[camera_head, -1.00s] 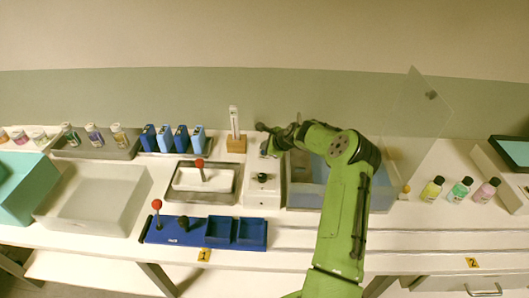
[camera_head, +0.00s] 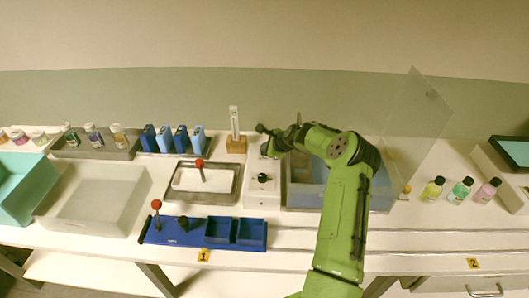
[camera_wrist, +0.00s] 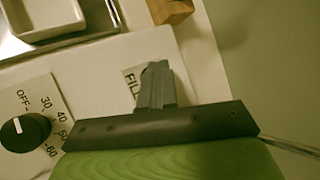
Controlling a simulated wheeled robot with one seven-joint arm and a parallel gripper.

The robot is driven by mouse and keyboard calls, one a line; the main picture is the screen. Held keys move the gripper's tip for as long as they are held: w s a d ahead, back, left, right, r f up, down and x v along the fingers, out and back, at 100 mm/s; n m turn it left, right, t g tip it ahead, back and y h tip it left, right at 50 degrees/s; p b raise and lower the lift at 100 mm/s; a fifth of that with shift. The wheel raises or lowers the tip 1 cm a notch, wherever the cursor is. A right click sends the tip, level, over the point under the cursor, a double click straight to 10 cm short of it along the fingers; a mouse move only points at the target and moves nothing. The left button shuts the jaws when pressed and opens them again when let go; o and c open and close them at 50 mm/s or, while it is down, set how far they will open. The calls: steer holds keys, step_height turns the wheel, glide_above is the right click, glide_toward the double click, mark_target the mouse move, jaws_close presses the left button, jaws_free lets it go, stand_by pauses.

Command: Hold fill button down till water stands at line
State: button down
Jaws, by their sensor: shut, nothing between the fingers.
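The white control box (camera_head: 263,194) stands left of the blue-grey water basin (camera_head: 305,194). Its black dial (camera_wrist: 25,131) has a minute scale and an OFF mark. A FILL label (camera_wrist: 131,88) shows on the box top in the wrist view, partly covered by my fingers. My gripper (camera_wrist: 157,72) is shut and empty, its fingers over the box beside that label. The fill button itself is hidden, so contact cannot be told. In the head view my gripper is at the back of the box, mostly hidden by my wrist. The water level and line cannot be made out.
A clear raised lid (camera_head: 415,125) stands at the basin's right. A thermometer-like gauge on a wooden block (camera_head: 236,145) is behind the box. A metal tray (camera_head: 228,168) with a white dish is left. Several bottles (camera_head: 461,190) stand at right.

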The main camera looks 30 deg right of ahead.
stand_by(0.3)
steer(key=shift+r+p, duration=0.6)
steer(key=shift+r, duration=0.2)
step_height(320, 180, up, 5)
steer(key=p, duration=0.3)
steer(key=shift+r+p, duration=0.1)
steer(key=shift+p, duration=0.2)
